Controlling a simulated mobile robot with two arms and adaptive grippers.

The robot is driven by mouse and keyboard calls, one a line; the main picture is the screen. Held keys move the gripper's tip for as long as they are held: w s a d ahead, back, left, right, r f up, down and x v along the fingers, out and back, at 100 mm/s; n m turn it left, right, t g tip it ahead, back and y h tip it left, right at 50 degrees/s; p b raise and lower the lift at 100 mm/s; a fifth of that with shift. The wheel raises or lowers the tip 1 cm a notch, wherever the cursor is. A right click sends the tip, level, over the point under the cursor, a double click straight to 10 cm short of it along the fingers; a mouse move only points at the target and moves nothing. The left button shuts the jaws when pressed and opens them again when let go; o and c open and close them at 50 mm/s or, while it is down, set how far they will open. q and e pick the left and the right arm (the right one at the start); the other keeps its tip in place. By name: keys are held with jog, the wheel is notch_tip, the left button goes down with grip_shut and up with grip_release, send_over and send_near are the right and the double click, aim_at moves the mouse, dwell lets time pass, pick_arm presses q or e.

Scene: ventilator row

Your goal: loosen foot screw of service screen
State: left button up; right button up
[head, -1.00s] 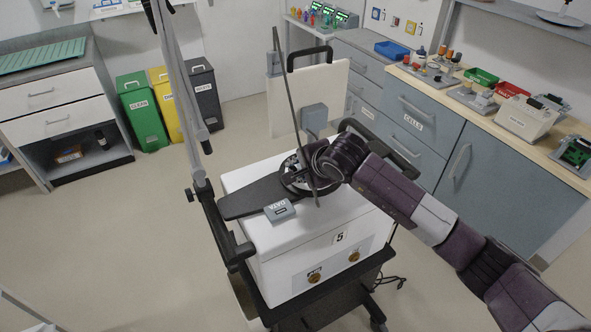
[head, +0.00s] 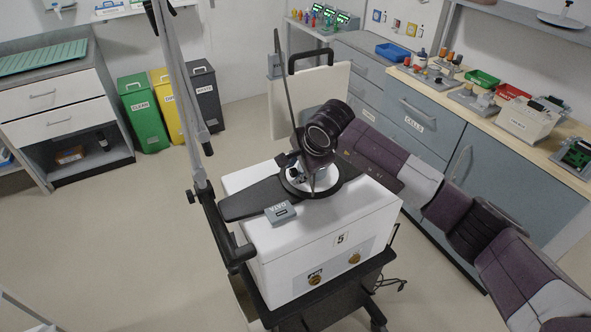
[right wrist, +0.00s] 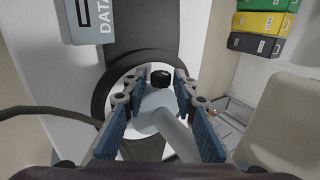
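The foot screw shows as a small black knob (right wrist: 161,79) on a grey stem in the right wrist view. It stands over a white disc with a black ring (right wrist: 104,88). In the head view, this round foot (head: 327,187) sits on the white ventilator box (head: 285,240). My right gripper (head: 306,182) is over the foot, pointing down. In the right wrist view, its blue-padded fingers (right wrist: 159,85) are apart, one on each side of the knob. I see no finger contact with the knob. Which part is the service screen is unclear. My left gripper is out of view.
A grey DATA block (head: 280,212) lies on the box's near left top. A pale panel with a black handle (head: 310,57) stands behind. A dark thin rod (head: 284,85) rises beside my right wrist. A grey pole (head: 178,90) stands left. Open floor lies left.

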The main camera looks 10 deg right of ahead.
jog(key=shift+r, duration=0.1)
jog(key=shift+s+d+r, duration=0.1)
jog(key=shift+r, duration=0.25)
jog(key=v, duration=1.1)
jog(key=shift+o, duration=0.4)
